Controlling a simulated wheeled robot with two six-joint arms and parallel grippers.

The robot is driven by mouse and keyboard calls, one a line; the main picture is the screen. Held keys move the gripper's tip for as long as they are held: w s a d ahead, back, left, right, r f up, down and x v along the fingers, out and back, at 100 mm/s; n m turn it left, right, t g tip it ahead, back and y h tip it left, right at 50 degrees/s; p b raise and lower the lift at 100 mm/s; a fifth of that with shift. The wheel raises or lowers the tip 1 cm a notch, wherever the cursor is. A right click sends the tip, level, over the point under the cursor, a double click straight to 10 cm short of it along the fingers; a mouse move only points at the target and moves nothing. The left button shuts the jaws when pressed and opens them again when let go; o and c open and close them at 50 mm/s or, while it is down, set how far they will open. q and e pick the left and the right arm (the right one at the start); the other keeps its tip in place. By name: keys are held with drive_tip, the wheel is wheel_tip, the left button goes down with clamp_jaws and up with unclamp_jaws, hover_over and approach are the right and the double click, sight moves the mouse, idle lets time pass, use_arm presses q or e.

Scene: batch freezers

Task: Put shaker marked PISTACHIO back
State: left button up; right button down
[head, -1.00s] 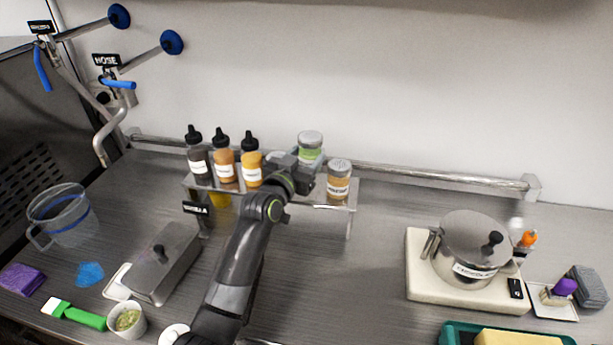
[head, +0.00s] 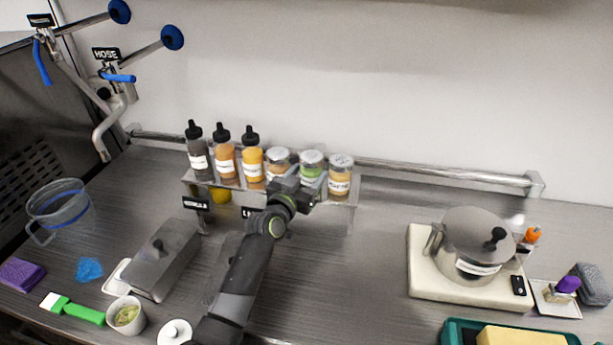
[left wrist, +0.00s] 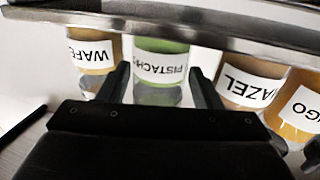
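The PISTACHIO shaker (head: 311,172), green with a pale lid, stands upright on the raised shelf (head: 352,200), between two other shakers. In the left wrist view the PISTACHIO shaker (left wrist: 160,62) appears upside down, with its label readable. My left gripper (head: 300,188) is just in front of it. In the wrist view its two fingers (left wrist: 160,75) are apart, one on each side of the shaker, with a small gap showing at each side. My right gripper is not in view.
The WAFER shaker (head: 341,176) and HAZEL shaker (head: 278,162) stand close beside it. Several sauce bottles (head: 224,160) fill the shelf's left. A lidded steel pan (head: 165,260) is left of my arm; a pot (head: 472,245) stands at right. Counter between is clear.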

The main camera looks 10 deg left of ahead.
sight(306, 176)
use_arm(q)
drive_tip(key=shift+r, duration=0.1)
drive_tip(key=shift+r, duration=0.1)
drive_tip(key=b+v, duration=0.1)
drive_tip(key=v, duration=0.5)
drive_tip(key=shift+s, duration=0.1)
drive_tip(key=shift+s+a, duration=0.2)
drive_tip(key=shift+s, duration=0.4)
